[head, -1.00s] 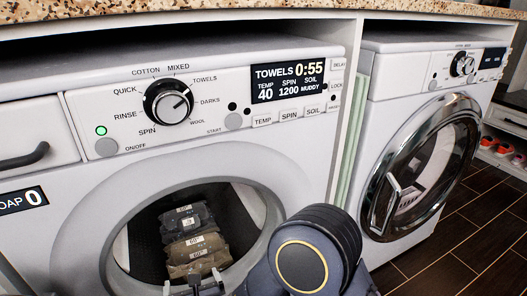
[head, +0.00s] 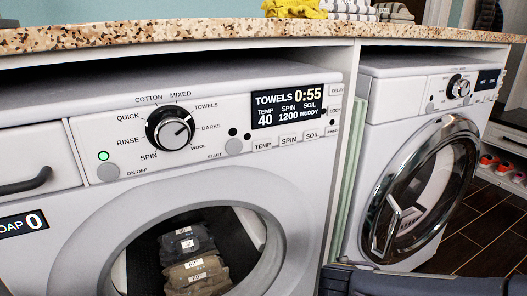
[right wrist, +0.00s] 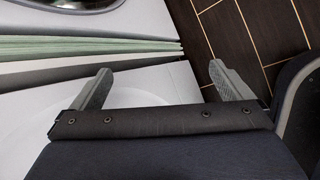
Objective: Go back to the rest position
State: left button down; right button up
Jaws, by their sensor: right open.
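My right gripper (right wrist: 160,72) shows in the right wrist view with its two fingers spread wide and nothing between them. White washer panels and the dark floor lie beyond the fingers. In the head view only part of my dark arm shows along the bottom right edge, and no gripper is visible. My left gripper is in neither view. The near washer (head: 300,190) has an open round drum mouth, with a stack of folded dark and brown textiles (head: 195,262) with 60° labels inside.
A second washer (head: 372,85) with a shut chrome-rimmed door (head: 425,190) stands to the right. A speckled countertop (head: 200,36) runs above, carrying a yellow cloth (head: 294,8) and folded towels (head: 348,10). Light green panels (right wrist: 90,46) stand between the washers. Tiled floor (head: 475,240) is clear at right.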

jog(key=s+d+m+g+y, duration=0.3)
jog(key=s+d+m, duration=0.2)
jog(key=s+m, duration=0.55)
jog(key=s+a+r+m+t+y, duration=0.25)
jog(key=s+r+m+y, duration=0.2)
jog(key=s+m, duration=0.35)
notch_tip(320, 180, up, 37)
jog(key=w+p, duration=0.1)
jog(key=p, duration=3.7)
jog(key=shift+w+a+r+m+p, duration=0.15)
jog(key=shift+w+a+m+p, duration=0.1)
jog(key=shift+a+m+p, duration=0.15)
jog(key=shift+y, duration=0.25)
jog(key=shift+c, duration=0.2)
